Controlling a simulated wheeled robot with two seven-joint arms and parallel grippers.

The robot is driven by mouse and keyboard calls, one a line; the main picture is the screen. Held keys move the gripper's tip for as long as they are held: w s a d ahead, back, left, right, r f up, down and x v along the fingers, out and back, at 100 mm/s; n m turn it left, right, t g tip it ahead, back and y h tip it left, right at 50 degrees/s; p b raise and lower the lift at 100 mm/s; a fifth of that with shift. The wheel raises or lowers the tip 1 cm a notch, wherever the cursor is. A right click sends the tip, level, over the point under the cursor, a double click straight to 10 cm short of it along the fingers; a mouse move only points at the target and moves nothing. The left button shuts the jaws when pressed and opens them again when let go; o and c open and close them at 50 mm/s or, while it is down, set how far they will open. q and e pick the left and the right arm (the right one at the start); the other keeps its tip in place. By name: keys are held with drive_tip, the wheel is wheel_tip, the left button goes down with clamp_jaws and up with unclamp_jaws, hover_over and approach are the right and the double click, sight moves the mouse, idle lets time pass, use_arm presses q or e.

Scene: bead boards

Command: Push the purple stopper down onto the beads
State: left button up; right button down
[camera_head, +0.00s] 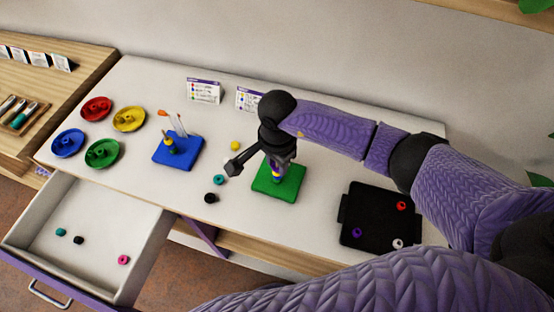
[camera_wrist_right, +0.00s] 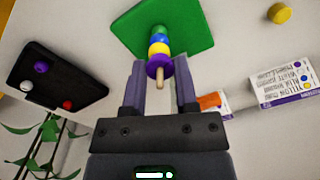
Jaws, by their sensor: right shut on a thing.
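The purple stopper (camera_wrist_right: 158,66) is threaded on the wooden peg of the green board (camera_wrist_right: 195,40), and the peg's tip sticks out through it. Yellow and blue beads (camera_wrist_right: 159,47) sit on the peg below it; I cannot tell whether the stopper touches the top yellow bead. My right gripper (camera_wrist_right: 160,68) points down over the peg, its fingers on either side of the stopper and shut on it. In the head view the right gripper (camera_head: 277,167) partly hides the peg above the green board (camera_head: 268,187). My left gripper is not in view.
A blue board (camera_head: 188,157) with its own peg stands to the left. A black tray (camera_head: 372,212) with red, purple and white beads is on the right. Loose yellow, teal and black beads (camera_head: 210,198) lie nearby. Colored dishes (camera_head: 103,153) and an open drawer (camera_head: 95,225) are at left.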

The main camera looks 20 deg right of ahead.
drive_tip(key=shift+c, duration=1.5)
unclamp_jaws()
wheel_tip(320, 180, up, 10)
drive_tip(key=shift+p, duration=0.6)
